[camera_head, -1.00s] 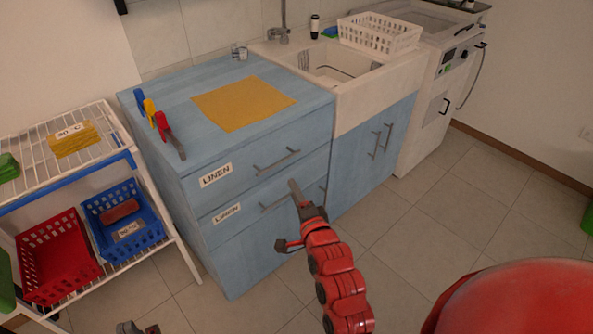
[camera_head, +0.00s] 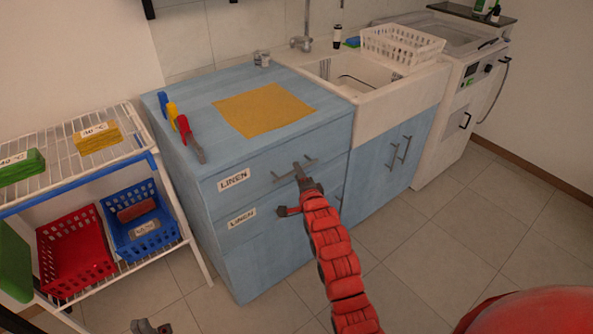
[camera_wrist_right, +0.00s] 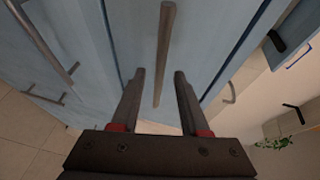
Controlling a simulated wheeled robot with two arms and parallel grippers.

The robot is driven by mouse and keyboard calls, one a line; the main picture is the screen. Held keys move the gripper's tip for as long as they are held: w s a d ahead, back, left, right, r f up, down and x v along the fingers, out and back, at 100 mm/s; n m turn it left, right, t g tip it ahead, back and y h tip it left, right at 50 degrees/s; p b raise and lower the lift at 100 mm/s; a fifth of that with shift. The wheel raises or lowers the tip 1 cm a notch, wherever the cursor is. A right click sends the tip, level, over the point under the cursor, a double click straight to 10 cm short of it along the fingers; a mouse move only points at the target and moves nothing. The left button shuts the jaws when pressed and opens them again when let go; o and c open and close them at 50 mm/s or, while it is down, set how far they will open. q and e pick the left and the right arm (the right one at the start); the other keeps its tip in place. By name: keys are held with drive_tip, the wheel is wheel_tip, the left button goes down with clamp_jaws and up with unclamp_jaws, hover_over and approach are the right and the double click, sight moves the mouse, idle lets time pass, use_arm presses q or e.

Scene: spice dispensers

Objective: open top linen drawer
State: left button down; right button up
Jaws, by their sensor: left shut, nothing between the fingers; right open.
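The blue linen cabinet has a top drawer (camera_head: 250,172) with a "LINEN" label and a grey bar handle (camera_head: 282,177); the drawer looks closed. A second "LINEN" drawer (camera_head: 262,212) is below it. My right gripper (camera_head: 299,171) is at the top drawer's handle, its fingers pointing at the drawer front. In the right wrist view the right gripper (camera_wrist_right: 158,75) is open, and a bar handle (camera_wrist_right: 166,40) runs lengthwise between and beyond its fingertips; contact cannot be told. My left gripper (camera_head: 150,327) is shut and empty at the bottom edge, partly cut off.
A white rack (camera_head: 150,150) with red (camera_head: 75,258) and blue baskets (camera_head: 140,228) stands left of the cabinet. A yellow cloth (camera_head: 262,108) and several coloured-handled tools lie on top. A sink cabinet (camera_head: 385,165) adjoins on the right. The floor in front is clear.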

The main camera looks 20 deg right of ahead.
drive_tip(key=shift+w+d+f, duration=0.1)
drive_tip(key=shift+w+f, duration=0.05)
drive_tip(key=shift+w, duration=0.45)
drive_tip(key=shift+w+f, duration=0.15)
drive_tip(key=shift+w, duration=0.45)
clamp_jaws()
idle(0.6)
